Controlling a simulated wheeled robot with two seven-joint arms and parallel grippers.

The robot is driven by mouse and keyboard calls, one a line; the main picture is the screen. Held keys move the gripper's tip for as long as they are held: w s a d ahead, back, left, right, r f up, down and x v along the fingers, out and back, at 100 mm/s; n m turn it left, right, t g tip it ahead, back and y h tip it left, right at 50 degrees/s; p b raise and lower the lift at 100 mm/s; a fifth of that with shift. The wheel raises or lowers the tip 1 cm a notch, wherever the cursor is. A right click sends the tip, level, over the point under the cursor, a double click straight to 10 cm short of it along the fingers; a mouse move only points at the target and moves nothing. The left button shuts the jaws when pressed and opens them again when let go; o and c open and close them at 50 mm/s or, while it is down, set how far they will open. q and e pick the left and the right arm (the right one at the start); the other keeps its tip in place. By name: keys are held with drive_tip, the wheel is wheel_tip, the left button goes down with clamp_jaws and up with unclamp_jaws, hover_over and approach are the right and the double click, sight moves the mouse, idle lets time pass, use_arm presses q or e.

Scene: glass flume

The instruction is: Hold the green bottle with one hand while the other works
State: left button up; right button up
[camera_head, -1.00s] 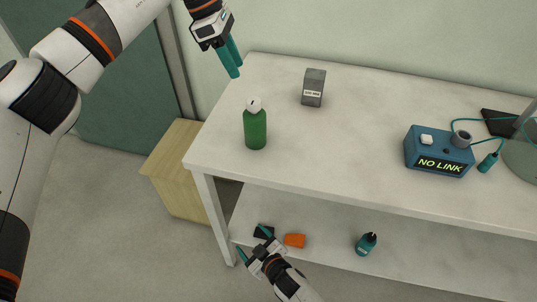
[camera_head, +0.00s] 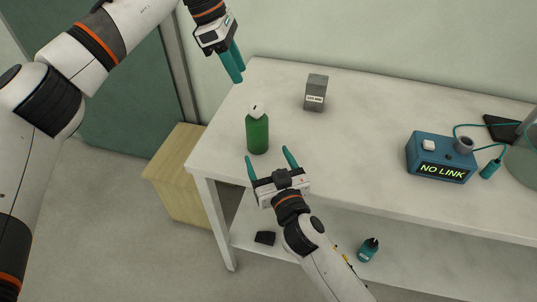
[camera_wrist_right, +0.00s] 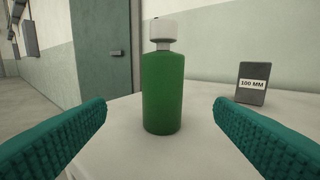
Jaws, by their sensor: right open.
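The green bottle (camera_head: 257,134) with a white cap stands upright near the left front corner of the table. My right gripper (camera_head: 269,158) is open and empty just in front of the bottle, fingers pointing toward it. In the right wrist view the bottle (camera_wrist_right: 162,92) stands upright between the two spread teal fingers (camera_wrist_right: 162,128), a little beyond them and apart from both. My left gripper (camera_head: 235,62) is above and left of the bottle, off the table's left end. Its teal fingers point down and look close together; their gap is unclear.
A grey block (camera_head: 316,93) marked 100 MM stands behind the bottle. A blue box (camera_head: 440,157) reading NO LINK, with a cable, sits at right. A teal bottle (camera_head: 368,250) and a dark block (camera_head: 265,238) are on the lower shelf. The middle tabletop (camera_head: 350,150) is clear.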

sight(256, 127)
drive_tip(key=shift+w+d+r, duration=0.1)
drive_tip(key=shift+w, duration=0.2)
drive_tip(key=x, duration=1.1)
drive_tip(key=shift+w, duration=0.2)
